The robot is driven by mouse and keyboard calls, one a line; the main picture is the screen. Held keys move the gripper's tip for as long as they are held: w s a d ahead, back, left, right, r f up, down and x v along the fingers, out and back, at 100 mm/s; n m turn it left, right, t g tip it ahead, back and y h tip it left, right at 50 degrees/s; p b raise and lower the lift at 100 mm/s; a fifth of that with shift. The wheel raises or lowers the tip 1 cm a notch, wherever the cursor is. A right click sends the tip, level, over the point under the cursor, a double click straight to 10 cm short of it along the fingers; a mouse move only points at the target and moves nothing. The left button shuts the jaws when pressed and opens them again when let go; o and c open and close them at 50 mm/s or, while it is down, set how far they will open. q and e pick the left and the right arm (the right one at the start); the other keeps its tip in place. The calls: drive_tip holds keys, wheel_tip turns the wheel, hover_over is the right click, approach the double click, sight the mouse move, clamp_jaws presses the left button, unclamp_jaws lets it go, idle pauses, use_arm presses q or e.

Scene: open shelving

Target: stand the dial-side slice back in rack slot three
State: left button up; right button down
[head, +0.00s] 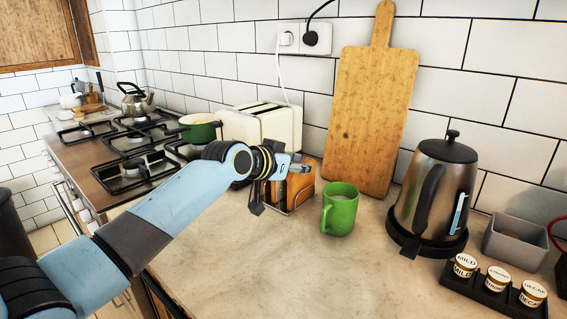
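A wire toast rack (290,208) stands on the counter in front of the cream toaster (270,124). Brown toast slices (300,187) show in or at the rack, partly covered by my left gripper (277,190). My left gripper is right at the rack, with one dark finger hanging at its left side. Whether its fingers close on a slice cannot be told. The rack's slots and the toaster's dial are not clearly visible, so I cannot tell which slice is the dial-side one. My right gripper is out of view.
A green mug (340,210) stands close to the right of the rack. A wooden board (370,115) leans on the wall behind. A kettle (436,190), a grey box (516,243) and a jar tray (490,294) stand at right. The front counter (260,260) is clear.

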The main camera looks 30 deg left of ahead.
use_arm(q)
drive_tip(key=p+v, duration=0.1)
drive_tip(key=v, duration=0.9)
drive_tip(key=shift+s, duration=0.15)
drive_tip(key=shift+a, duration=0.1)
